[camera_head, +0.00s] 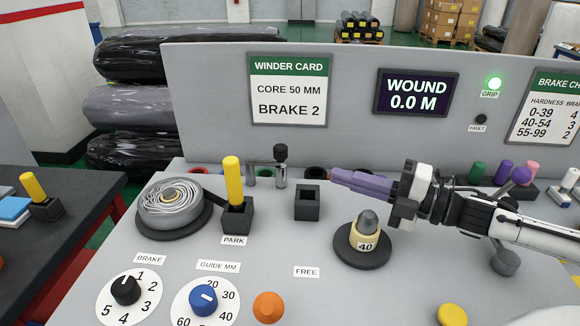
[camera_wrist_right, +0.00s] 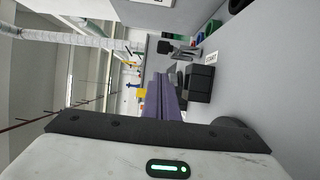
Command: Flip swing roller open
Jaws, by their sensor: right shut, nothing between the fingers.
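A small grey post with a black knob (camera_head: 281,153) and a short side arm stands behind the sockets; I take it for the swing roller but cannot be sure. It seems to show in the right wrist view too (camera_wrist_right: 180,49). A yellow handle (camera_head: 233,181) stands upright in the black socket marked PARK. The black socket (camera_head: 307,204) behind the FREE label is empty. My right gripper (camera_head: 335,176) has purple fingers, shut and empty, pointing left just right of that socket and above the panel. Its fingers also show in the right wrist view (camera_wrist_right: 164,92). My left gripper is out of view.
A grey wound coil (camera_head: 170,204) sits on a black disc at left. A cream core marked 40 (camera_head: 364,238) stands below my right gripper. Brake knob (camera_head: 125,290), blue guide knob (camera_head: 203,300) and orange button (camera_head: 268,307) line the front. The upright board (camera_head: 210,90) bounds the back.

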